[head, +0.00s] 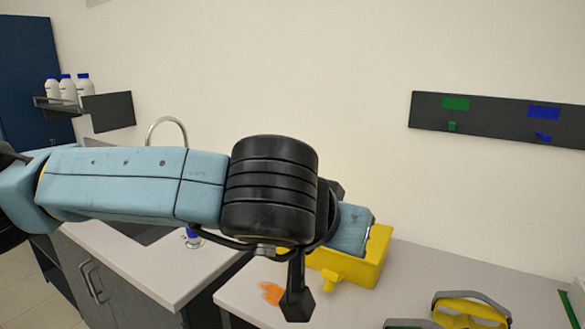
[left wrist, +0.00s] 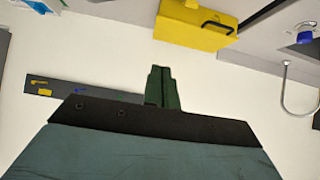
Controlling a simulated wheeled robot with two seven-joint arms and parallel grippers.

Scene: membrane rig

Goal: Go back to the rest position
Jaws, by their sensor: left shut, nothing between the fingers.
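My left arm reaches in from the left across the middle of the head view, light blue with a thick black ribbed joint. My right gripper is in neither view.
A yellow box (head: 350,266) stands on the counter (head: 425,265) behind the gripper, partly hidden by my arm. Yellow ear defenders (head: 470,312) lie front right. An orange patch (head: 270,292) is beside the gripper. A tap (head: 166,124) rises behind my arm. A dark wall board (head: 495,118) hangs right.

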